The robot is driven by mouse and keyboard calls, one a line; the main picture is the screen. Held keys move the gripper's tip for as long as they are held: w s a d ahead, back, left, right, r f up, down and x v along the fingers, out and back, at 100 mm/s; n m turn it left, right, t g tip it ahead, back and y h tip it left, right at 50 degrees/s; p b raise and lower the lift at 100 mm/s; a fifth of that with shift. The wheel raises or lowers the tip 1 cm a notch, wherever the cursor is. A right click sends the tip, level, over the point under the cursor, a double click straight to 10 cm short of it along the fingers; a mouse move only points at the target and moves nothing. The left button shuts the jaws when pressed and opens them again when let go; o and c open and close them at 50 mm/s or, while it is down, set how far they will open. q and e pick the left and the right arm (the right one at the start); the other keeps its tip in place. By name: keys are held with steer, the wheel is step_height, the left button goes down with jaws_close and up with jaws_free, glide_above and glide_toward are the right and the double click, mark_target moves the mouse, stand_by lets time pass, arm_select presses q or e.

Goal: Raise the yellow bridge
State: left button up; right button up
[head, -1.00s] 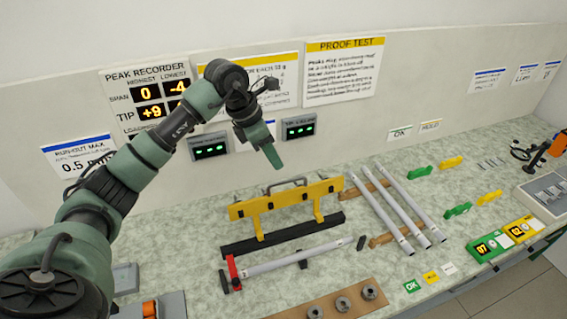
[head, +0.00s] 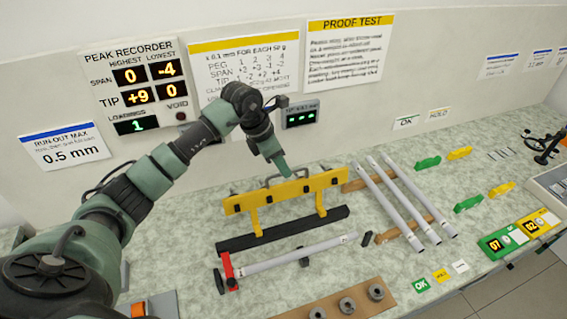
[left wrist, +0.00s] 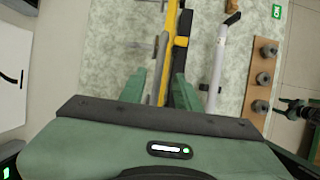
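The yellow bridge (head: 322,182) is a long bar on two legs, standing over a black base bar (head: 325,219). A grey handle (head: 272,180) rises along its top. My left gripper (head: 284,170) points down just at the handle in the head view. In the left wrist view, my left gripper (left wrist: 158,78) is open, with its green fingers apart, one each side of the handle (left wrist: 161,55) and the yellow bar edge (left wrist: 181,55). Contact cannot be told.
A grey rod (head: 300,252) lies in front of the bridge by a red stop (head: 229,270). Several rods (head: 398,200) rest on wooden supports to the right. A brown board (head: 327,303) with discs is nearer. The peak recorder (head: 132,88) hangs on the wall behind.

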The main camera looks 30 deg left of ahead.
arm_select(q)
steer(key=shift+x, duration=0.9)
steer(key=shift+a, duration=0.15)
jaws_close()
steer(key=shift+r, duration=0.1)
stand_by(0.5)
